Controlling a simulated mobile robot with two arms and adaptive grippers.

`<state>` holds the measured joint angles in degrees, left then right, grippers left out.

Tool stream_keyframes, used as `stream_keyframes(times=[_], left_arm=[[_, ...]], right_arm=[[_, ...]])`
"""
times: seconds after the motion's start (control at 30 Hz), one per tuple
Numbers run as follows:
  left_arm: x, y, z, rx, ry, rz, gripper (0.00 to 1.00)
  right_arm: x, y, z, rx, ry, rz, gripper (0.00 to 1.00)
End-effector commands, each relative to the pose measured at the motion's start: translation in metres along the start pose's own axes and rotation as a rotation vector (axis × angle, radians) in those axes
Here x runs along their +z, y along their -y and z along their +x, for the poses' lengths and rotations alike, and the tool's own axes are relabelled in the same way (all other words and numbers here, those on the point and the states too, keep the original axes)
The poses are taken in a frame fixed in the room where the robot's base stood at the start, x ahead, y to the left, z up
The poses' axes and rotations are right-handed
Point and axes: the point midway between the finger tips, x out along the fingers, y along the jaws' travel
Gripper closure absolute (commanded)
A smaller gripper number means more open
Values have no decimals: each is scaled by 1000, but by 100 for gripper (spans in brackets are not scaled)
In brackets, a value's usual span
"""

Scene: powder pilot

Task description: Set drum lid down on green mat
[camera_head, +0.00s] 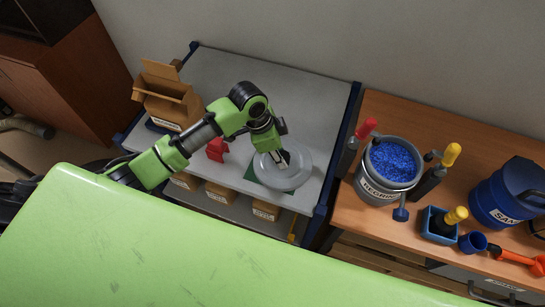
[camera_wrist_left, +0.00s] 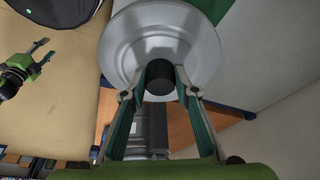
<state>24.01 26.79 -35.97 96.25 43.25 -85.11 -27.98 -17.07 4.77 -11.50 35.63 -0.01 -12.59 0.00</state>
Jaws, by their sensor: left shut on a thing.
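The drum lid (camera_head: 300,163) is a round grey metal disc with a black knob. It is over the green mat (camera_head: 262,181) on the grey table, covering most of it; I cannot tell whether it touches the mat. My left gripper (camera_head: 283,157) is shut on the lid's knob from above. In the left wrist view my left gripper (camera_wrist_left: 160,80) has its two fingers on either side of the black knob, with the lid (camera_wrist_left: 125,50) beyond and part of the green mat (camera_wrist_left: 210,8) at the top. My right gripper (camera_wrist_left: 47,48) shows at the left there, open and empty.
A red object (camera_head: 216,149) stands left of the lid, and an open cardboard box (camera_head: 168,100) farther left. The wooden bench at right holds a grey drum (camera_head: 376,188) of blue granules, a blue drum (camera_head: 505,197) and hand tools. The table's back is clear.

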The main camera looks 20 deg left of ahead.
Motion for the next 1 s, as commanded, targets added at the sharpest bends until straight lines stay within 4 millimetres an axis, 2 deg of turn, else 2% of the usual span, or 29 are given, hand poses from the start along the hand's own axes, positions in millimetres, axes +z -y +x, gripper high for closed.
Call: stream_keyframes(times=[0.1, 0.2, 0.37, 0.6, 0.97, 1.0], left_arm=[[14, 14, 16, 1, 2, -4, 100], [20, 20, 24, 0, -1, -2, 100], [27, 26, 31, 0, -1, -2, 100], [37, 27, 60, 0, 0, -2, 100], [38, 28, 64, -1, -1, 0, 100], [38, 27, 65, -1, -1, -1, 70]], right_arm=[[2, 0, -4, 0, 3, 0, 60], [2, 0, -5, 0, 4, 1, 60], [3, 0, -6, 0, 5, 1, 60], [2, 2, -8, -2, 5, 2, 60], [2, 5, -6, -6, 4, 4, 60], [2, 5, -6, -6, 4, 4, 60]])
